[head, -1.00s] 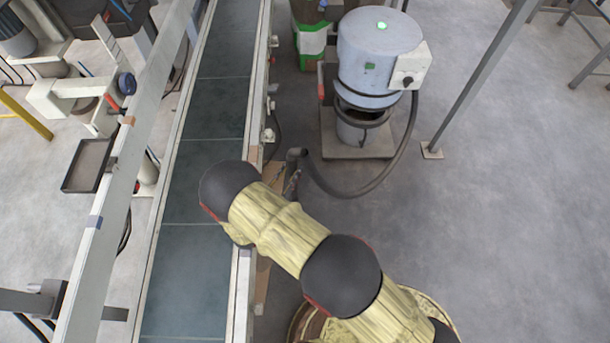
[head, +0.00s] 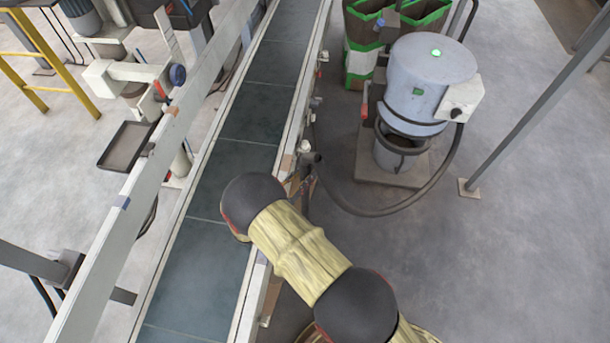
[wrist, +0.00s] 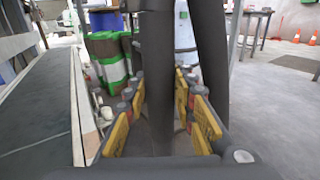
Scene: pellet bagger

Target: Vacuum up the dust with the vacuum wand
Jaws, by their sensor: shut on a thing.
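The dark vacuum wand (wrist: 156,70) stands upright in the middle of the wrist view. My gripper (wrist: 160,112), with yellow pads, is shut on it. In the head view the top of the wand (head: 309,158) shows beside the conveyor's right edge, and my arm hides most of my gripper. A dark hose (head: 385,211) curves from the wand to the blue-grey vacuum (head: 430,80), which has a green light on top. The hose also rises to the right of the wand in the wrist view (wrist: 212,60). I cannot make out the dust or the wand's lower end.
The conveyor belt (head: 228,170) runs along the left of my arm, with raised side rails. Green-edged bins (head: 362,62) stand behind the vacuum's left side. A grey post (head: 535,110) stands to its right. The floor to the right is open.

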